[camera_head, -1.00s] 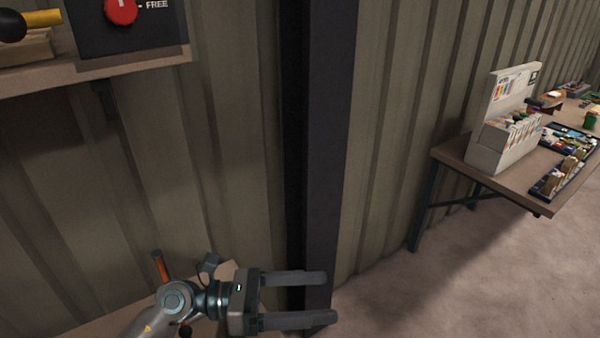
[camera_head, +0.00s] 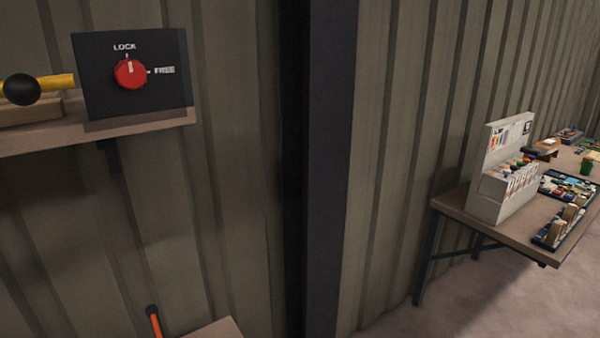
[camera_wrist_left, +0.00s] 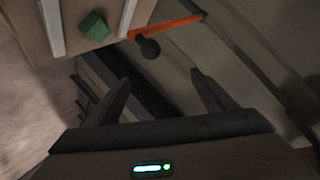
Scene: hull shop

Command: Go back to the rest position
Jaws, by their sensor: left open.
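My left gripper (camera_wrist_left: 166,95) shows only in the left wrist view. Its two dark fingers are spread apart, with nothing between them. Beyond the fingertips is an orange bar (camera_wrist_left: 172,26) with a dark ball (camera_wrist_left: 150,49) at its end. I cannot tell whether anything touches them. No gripper shows in the head view now, and my right gripper is in neither view.
A black box (camera_head: 158,98) with a red knob (camera_head: 130,74), its mark toward LOCK, stands on a wall shelf (camera_head: 60,138). A dark post (camera_head: 330,170) stands mid-view. At right, a table (camera_head: 490,228) holds a white card rack (camera_head: 505,180) and trays.

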